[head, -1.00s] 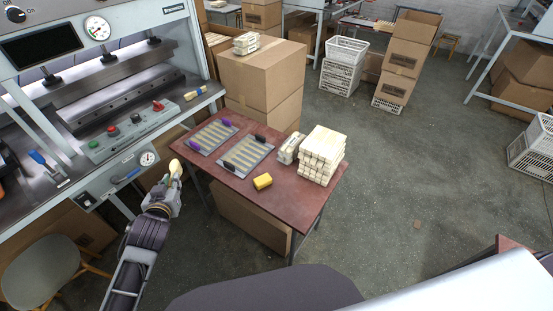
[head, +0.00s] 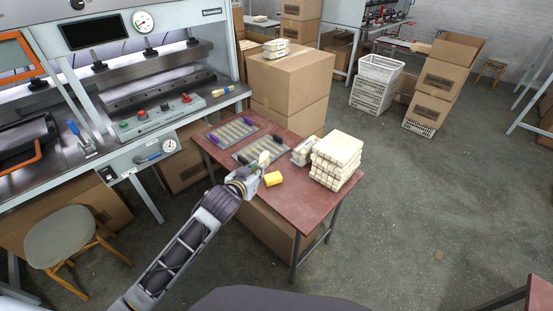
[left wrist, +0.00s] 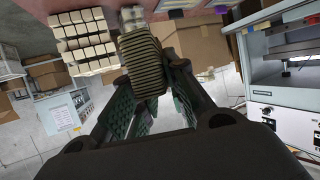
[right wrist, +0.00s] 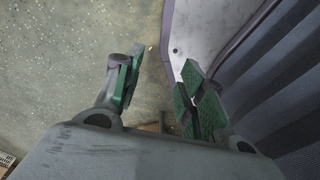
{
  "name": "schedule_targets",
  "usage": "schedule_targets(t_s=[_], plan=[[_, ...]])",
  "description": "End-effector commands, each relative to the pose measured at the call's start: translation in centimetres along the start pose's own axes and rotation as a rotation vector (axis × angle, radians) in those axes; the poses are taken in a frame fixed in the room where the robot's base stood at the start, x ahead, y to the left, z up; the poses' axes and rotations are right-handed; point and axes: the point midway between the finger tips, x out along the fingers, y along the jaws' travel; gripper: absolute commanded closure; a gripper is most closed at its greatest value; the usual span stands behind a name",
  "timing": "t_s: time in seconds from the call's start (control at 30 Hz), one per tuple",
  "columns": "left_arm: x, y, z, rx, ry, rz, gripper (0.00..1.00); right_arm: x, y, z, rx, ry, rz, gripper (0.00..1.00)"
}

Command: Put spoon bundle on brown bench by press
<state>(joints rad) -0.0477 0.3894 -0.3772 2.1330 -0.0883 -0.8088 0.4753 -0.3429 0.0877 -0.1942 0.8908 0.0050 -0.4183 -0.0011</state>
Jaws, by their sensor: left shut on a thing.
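The brown bench (head: 290,205) stands to the right of the press (head: 150,115). My left gripper (head: 250,174) is over the bench's front left edge. It is shut on a pale wooden spoon bundle (left wrist: 143,62), seen end-on in the left wrist view; in the head view only a small pale part (head: 264,158) shows past the fingers. I cannot tell its height above the bench. A stack of similar bundles (head: 337,155) and a single bundle (head: 303,151) lie on the bench's right half. My right gripper (right wrist: 158,72) is open and empty, outside the head view.
A yellow block (head: 273,179) lies on the bench right beside the left gripper. Two striped trays lie behind it, the far one (head: 232,132) in clear view. Large cardboard boxes (head: 290,80) stand behind the bench. The bench's front right part is clear.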

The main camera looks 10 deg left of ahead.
Motion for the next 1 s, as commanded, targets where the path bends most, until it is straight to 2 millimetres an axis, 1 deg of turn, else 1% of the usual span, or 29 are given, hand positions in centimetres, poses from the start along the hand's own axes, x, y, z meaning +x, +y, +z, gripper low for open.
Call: schedule_targets(t_s=[0.03,0.3,1.0], plan=[[0.5,0.3,0.4,0.005,0.002,0.01,1.0,0.6,0.0,-0.4,0.0,0.004,0.0,0.6],[2.3,2.2,1.1,0.028,0.001,0.068,1.0,1.4,-0.1,-2.5,0.002,0.012,-0.001,0.6],[6.2,6.5,2.8,0.091,0.001,0.209,1.0,2.8,-0.2,-7.7,0.005,0.037,-0.005,0.6]])
